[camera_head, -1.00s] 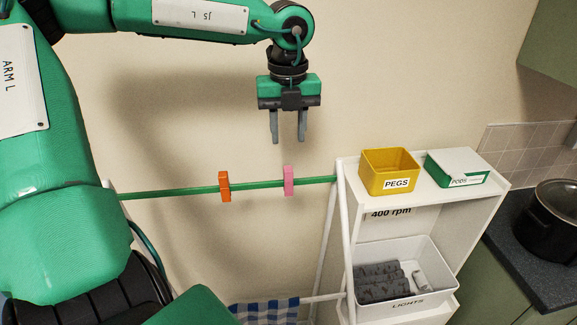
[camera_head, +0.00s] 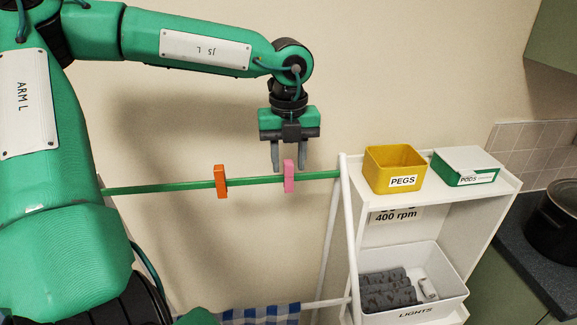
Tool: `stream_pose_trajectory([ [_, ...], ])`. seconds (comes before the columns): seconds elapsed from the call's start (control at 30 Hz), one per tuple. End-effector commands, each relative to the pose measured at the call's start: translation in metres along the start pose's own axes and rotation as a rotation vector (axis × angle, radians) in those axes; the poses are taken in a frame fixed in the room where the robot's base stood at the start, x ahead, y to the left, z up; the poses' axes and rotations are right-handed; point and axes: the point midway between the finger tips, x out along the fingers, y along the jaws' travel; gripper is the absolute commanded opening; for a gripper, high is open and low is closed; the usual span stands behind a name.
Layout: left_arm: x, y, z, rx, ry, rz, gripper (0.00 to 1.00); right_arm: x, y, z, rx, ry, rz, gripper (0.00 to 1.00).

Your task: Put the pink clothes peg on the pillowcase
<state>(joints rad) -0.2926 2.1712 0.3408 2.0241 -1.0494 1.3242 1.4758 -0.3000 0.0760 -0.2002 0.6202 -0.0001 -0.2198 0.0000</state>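The pink clothes peg (camera_head: 289,177) is clipped on the green line (camera_head: 256,180), towards its right end. My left gripper (camera_head: 288,168) points down just above the line, with its two fingers apart. The fingertips are level with the top of the pink peg, and the peg's top shows between them; I cannot tell whether they touch it. A blue and white checked cloth (camera_head: 262,314), perhaps the pillowcase, hangs low at the bottom of the view and is mostly cut off. My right gripper is not in view.
An orange peg (camera_head: 220,182) is on the line to the left. A white shelf (camera_head: 440,212) at right carries a yellow PEGS box (camera_head: 378,178), a green and white PODS box (camera_head: 464,166) and a LIGHTS bin (camera_head: 440,275) with grey cloths. A dark pot (camera_head: 555,222) stands far right.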

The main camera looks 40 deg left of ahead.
Motion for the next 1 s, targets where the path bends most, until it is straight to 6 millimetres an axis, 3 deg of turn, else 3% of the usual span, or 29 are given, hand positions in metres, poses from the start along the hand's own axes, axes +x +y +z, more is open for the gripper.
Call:
stream_pose_trajectory([
  [0.13, -0.001, 0.000, 0.000, 0.000, 0.000, 0.000, 0.35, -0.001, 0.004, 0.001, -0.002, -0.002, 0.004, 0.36],
  [0.43, -0.001, 0.000, 0.000, 0.000, 0.000, 0.000, 0.06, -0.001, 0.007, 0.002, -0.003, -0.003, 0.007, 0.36],
  [0.67, -0.004, 0.000, 0.000, 0.000, -0.001, 0.000, 0.06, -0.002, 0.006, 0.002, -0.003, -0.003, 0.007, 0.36],
  [1.0, -0.062, 0.000, 0.001, -0.001, -0.003, 0.000, 0.06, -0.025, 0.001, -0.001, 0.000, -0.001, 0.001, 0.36],
])
